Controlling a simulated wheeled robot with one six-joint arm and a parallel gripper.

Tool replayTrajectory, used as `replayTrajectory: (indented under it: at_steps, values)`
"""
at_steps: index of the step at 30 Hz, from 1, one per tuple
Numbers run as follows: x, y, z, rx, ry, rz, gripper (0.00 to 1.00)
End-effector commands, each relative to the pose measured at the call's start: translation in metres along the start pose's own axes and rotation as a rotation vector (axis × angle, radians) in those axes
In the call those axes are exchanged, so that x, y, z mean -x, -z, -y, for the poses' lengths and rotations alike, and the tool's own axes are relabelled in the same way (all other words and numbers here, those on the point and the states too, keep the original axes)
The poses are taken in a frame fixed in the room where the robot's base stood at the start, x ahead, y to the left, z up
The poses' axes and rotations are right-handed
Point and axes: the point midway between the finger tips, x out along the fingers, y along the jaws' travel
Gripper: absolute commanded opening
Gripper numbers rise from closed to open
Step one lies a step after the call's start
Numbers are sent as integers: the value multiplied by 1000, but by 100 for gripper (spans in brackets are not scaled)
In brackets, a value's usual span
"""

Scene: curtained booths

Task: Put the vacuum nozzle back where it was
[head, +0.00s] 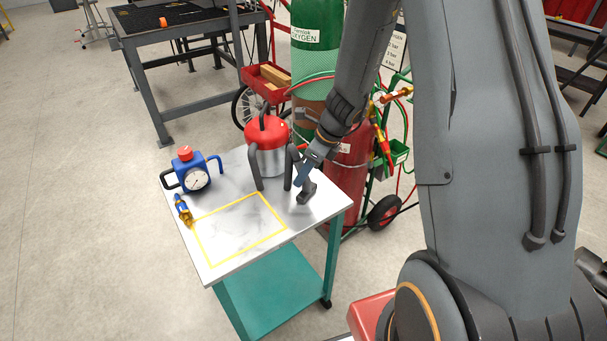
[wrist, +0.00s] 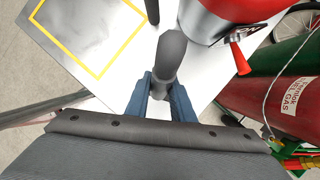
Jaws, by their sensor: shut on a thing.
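My gripper (head: 303,182) is above the right side of a small table (head: 325,205). Its blue fingers (wrist: 163,95) are shut on the dark grey vacuum nozzle (wrist: 170,55), which also shows in the head view (head: 307,192). The nozzle is tilted; I cannot tell whether it touches the tabletop. A red-topped silver canister (head: 266,155) stands just behind and left of my gripper. It also shows at the upper right of the wrist view (wrist: 225,12). Dark upright tubes (head: 256,170) stand in front of the canister. A yellow rectangle outline (head: 210,262) marks the tabletop front, empty inside.
A blue device with a dial (head: 196,180) and a small blue and brass fitting (head: 183,211) are on the table's left side. A red gas cylinder (head: 345,165) and a green oxygen cylinder (head: 316,60) stand close behind the table. A dark workbench (head: 190,50) is farther back.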

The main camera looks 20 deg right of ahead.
Motion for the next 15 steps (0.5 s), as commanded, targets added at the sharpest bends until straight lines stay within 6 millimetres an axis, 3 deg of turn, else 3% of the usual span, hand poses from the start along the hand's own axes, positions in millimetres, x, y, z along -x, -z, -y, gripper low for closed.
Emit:
replayTrajectory:
  at_steps: [8,9,11,15]
  values:
    - [-3,1,0,0,0,0,0]
    - [-2,1,0,0,0,0,28]
    - [-2,1,0,0,0,0,38]
    - [-2,1,0,0,0,0,40]
